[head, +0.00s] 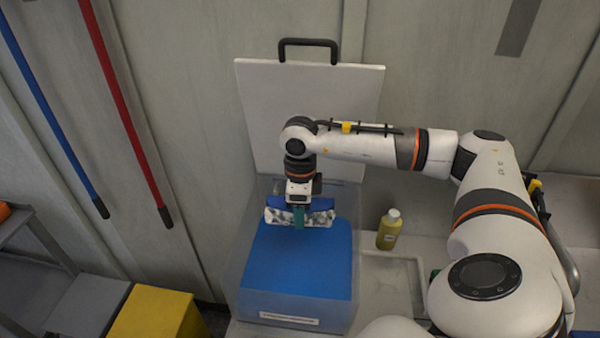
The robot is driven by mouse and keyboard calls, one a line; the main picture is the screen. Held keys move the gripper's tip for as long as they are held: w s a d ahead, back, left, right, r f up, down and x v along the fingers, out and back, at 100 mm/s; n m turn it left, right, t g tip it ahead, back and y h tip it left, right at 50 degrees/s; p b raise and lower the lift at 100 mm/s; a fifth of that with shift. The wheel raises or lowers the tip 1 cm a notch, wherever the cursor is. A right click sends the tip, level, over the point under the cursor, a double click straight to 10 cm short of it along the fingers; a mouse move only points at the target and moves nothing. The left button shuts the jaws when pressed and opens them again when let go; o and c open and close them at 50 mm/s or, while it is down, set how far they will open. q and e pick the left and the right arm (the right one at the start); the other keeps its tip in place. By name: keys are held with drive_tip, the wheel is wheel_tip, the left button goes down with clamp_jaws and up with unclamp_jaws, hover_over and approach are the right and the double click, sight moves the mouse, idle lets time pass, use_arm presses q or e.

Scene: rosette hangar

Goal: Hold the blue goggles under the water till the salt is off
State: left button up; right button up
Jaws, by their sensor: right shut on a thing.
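The blue goggles (319,216) have a blue frame and a whitish, mottled lens area. My right gripper (299,214) points down and is shut on them near their middle. The goggles are over the far part of a clear-walled tank (235,278) that holds blue water (297,262). Their lower edge is close to the water surface; I cannot tell whether it touches. Pale patches show on the lens area. My left gripper is not in view.
A white lid or board (305,110) with a black handle leans behind the tank. A yellowish bottle (389,230) stands right of the tank, by a shallow pale tray (408,258). A yellow box (157,315) is at lower left. Blue and red poles lean on the wall.

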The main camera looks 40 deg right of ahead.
wheel_tip(320, 180, down, 3)
drive_tip(key=shift+f, duration=0.15)
wheel_tip(320, 180, down, 19)
drive_tip(key=b, duration=0.5)
drive_tip(key=shift+f, duration=0.15)
use_arm(q)
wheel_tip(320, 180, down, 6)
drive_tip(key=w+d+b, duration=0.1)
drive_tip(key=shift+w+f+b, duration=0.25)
drive_tip(key=shift+b, duration=0.05)
use_arm(e)
drive_tip(key=shift+f, duration=0.85)
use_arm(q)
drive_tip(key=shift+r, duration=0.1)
use_arm(e)
drive_tip(key=shift+r, duration=0.1)
idle(0.8)
use_arm(q)
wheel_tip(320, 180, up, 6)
drive_tip(key=p, duration=0.6)
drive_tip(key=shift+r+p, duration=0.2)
drive_tip(key=shift+p, duration=0.1)
use_arm(e)
drive_tip(key=shift+r, duration=13.05)
